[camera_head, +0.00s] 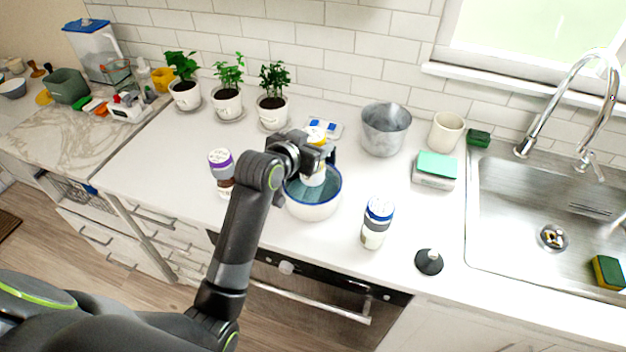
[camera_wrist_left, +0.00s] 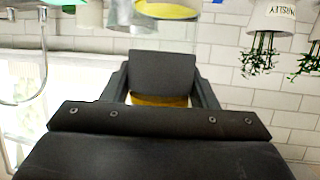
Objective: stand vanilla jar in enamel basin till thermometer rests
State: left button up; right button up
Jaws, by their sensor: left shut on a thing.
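My left gripper (camera_head: 318,158) is shut on a jar, whose pale lower part (camera_head: 313,179) shows beneath the fingers in the head view. The jar appears upright, over or inside the opening of the enamel basin (camera_head: 313,211), white outside with a blue rim. I cannot tell whether its base touches the basin floor. In the left wrist view a mustard-yellow band (camera_wrist_left: 158,101) shows between the fingers. The jar's label is mostly hidden by the gripper. I cannot make out a thermometer for certain. My right gripper is not in view.
A purple-lidded jar (camera_head: 221,168) stands left of the basin, a blue-lidded jar (camera_head: 376,222) to its right. A metal bucket (camera_head: 385,132), cream cup (camera_head: 446,131) and potted plants (camera_head: 272,105) stand behind. A black-knobbed lid (camera_head: 429,262) lies near the sink (camera_head: 530,215).

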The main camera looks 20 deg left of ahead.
pick_arm(q)
notch_tip(320, 180, down, 4)
jog(key=shift+f, duration=0.2)
notch_tip(320, 180, down, 2)
jog(key=shift+f+p, duration=0.2)
jog(key=shift+p, duration=0.25)
jog(key=shift+f, duration=0.4)
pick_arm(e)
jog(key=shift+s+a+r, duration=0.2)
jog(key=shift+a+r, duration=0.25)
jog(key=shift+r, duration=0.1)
pick_arm(q)
jog(key=o, duration=1.1)
jog(key=shift+f, duration=0.15)
jog(key=shift+o, duration=0.2)
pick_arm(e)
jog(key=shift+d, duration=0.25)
